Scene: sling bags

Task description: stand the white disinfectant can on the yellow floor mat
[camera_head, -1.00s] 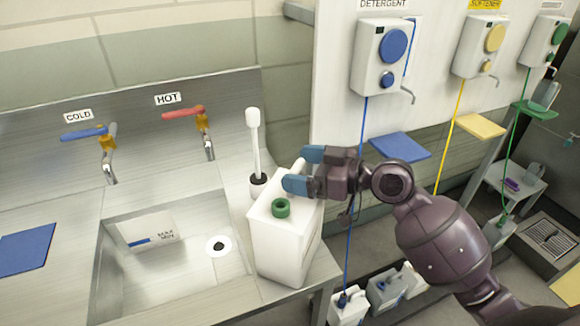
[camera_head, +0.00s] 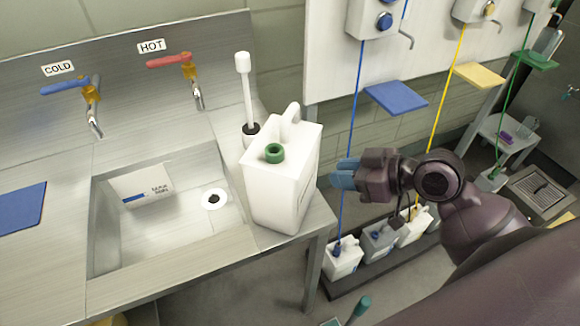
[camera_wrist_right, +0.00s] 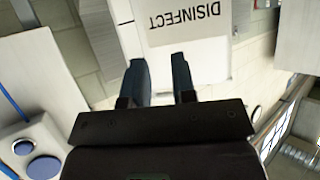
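The white disinfectant can (camera_head: 282,184), with a green cap and a top handle, stands upright on the right end of the steel sink counter. Its "DISINFECT" label (camera_wrist_right: 190,20) shows upside down in the right wrist view. My right gripper (camera_head: 343,175) is to the right of the can, apart from it in the head view. In the right wrist view its two blue fingers (camera_wrist_right: 160,72) are spread with nothing between them, facing the can. A small yellow patch (camera_head: 565,219) shows on the floor at the right edge; I cannot tell if it is the mat. My left gripper is not in view.
A brush (camera_head: 245,95) stands behind the can, and the sink basin (camera_head: 165,240) is to its left. Several jugs stand in a dark floor tray (camera_head: 375,277). Blue (camera_head: 397,97) and yellow (camera_head: 480,75) shelves jut from the wall. A teal-topped item (camera_head: 360,305) shows at the bottom.

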